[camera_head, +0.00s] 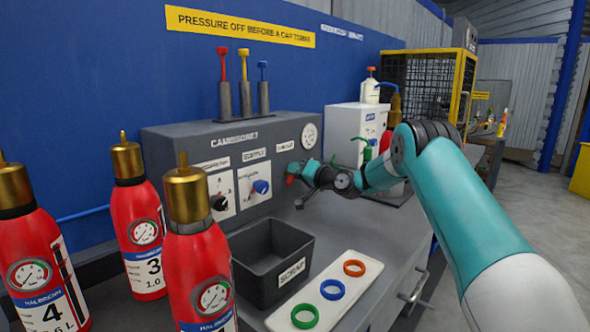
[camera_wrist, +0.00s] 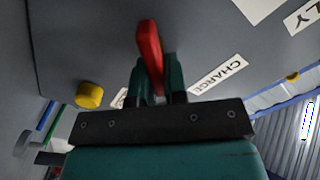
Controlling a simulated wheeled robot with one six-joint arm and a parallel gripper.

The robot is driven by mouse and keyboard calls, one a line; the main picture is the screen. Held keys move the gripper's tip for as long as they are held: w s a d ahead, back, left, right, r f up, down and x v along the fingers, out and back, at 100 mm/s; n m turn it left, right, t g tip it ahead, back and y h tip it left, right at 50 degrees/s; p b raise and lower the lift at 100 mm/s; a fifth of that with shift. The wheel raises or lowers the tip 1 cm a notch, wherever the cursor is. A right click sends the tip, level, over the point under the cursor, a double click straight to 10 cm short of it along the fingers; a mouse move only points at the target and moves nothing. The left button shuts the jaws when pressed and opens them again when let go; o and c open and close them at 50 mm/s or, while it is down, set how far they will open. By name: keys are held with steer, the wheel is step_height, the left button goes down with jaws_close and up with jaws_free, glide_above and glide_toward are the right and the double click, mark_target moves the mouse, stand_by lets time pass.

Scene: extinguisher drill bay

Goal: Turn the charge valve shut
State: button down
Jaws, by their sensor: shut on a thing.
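The charge valve's red lever (camera_wrist: 150,48) sticks out between my gripper's fingers in the wrist view, on the grey panel beside the label reading CHARGE (camera_wrist: 218,74). My gripper (camera_wrist: 155,82) is shut on this lever. In the head view my gripper (camera_head: 303,172) is at the right end of the grey console (camera_head: 200,145), with a bit of the red lever (camera_head: 291,179) showing at its tip. The valve's body is hidden behind my fingers.
A yellow knob (camera_wrist: 89,95) sits on the panel near my gripper. On the bench are a black SCRAP bin (camera_head: 262,278), a white tray (camera_head: 338,292) with coloured rings, and red extinguishers (camera_head: 140,235) at left. A white box (camera_head: 350,135) stands behind my wrist.

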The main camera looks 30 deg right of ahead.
steer(key=m, duration=0.1)
steer(key=m+p, duration=0.1)
steer(key=m, duration=0.3)
steer(key=shift+w+d+f+p, duration=0.1)
steer(key=shift+d+f+p, duration=0.2)
steer(key=shift+p, duration=0.1)
steer(key=shift+f+m+p, duration=0.2)
steer(key=shift+m+p, duration=0.1)
steer(key=shift+m, duration=0.7)
steer(key=shift+f+m+p, duration=0.15)
steer(key=shift+m+p, duration=0.15)
steer(key=shift+m, duration=0.7)
steer(key=c, duration=1.2)
jaws_free()
steer(key=shift+o, duration=0.2)
steer(key=b+v, duration=0.2)
steer(key=v, duration=1.5)
steer(key=shift+s+b, duration=0.25)
steer(key=shift+b, duration=0.1)
steer(key=shift+d+f, duration=0.1)
steer(key=shift+d, duration=0.05)
